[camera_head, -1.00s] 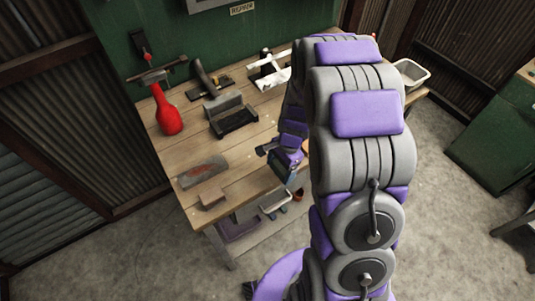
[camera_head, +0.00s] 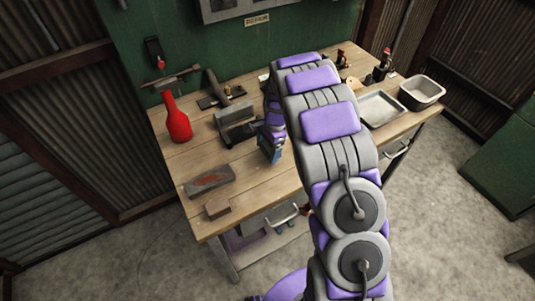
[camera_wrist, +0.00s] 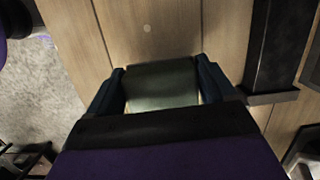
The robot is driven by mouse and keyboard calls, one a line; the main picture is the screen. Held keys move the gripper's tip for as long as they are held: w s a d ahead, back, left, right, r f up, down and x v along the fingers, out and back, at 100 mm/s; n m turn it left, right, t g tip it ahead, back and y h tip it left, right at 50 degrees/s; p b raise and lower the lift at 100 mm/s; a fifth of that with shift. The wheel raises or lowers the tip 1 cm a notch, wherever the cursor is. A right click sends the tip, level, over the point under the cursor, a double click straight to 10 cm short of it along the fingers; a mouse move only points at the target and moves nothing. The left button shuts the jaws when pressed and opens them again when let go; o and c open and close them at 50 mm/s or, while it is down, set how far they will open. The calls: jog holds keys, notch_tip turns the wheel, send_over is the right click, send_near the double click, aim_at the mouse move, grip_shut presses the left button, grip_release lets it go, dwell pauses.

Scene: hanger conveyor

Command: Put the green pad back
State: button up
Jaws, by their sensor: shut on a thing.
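My gripper (camera_wrist: 162,90) is shut on the green pad (camera_wrist: 160,83) in the wrist view. The pad looks dull grey-green and sits between the two blue fingers, above the wooden table top. Its near end is hidden by the gripper body. In the head view my gripper (camera_head: 270,152) is over the bench, just right of a dark grey holder (camera_head: 237,126). The pad cannot be made out in that view.
The wooden bench (camera_head: 190,158) also holds a red bottle (camera_head: 177,122), a grey block with a red mark (camera_head: 209,180), a small brown block (camera_head: 217,207), a metal tray (camera_head: 381,108) and a deeper metal bin (camera_head: 422,92). Bare wood lies at the front middle.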

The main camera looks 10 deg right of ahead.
aim_at(264, 152)
jog(key=shift+w+a+f, duration=0.2)
jog(key=shift+a+f, duration=0.05)
jog(key=shift+a, duration=0.4)
notch_tip(264, 152, down, 3)
jog(key=shift+a+b, duration=0.1)
jog(key=shift+b, duration=0.3)
jog(key=shift+d+f, duration=0.1)
jog(key=shift+d, duration=0.5)
jog(key=o, duration=1)
jog(key=shift+a, duration=0.1)
jog(key=shift+c, duration=0.2)
jog(key=shift+o, duration=0.8)
jog(key=shift+a, duration=0.5)
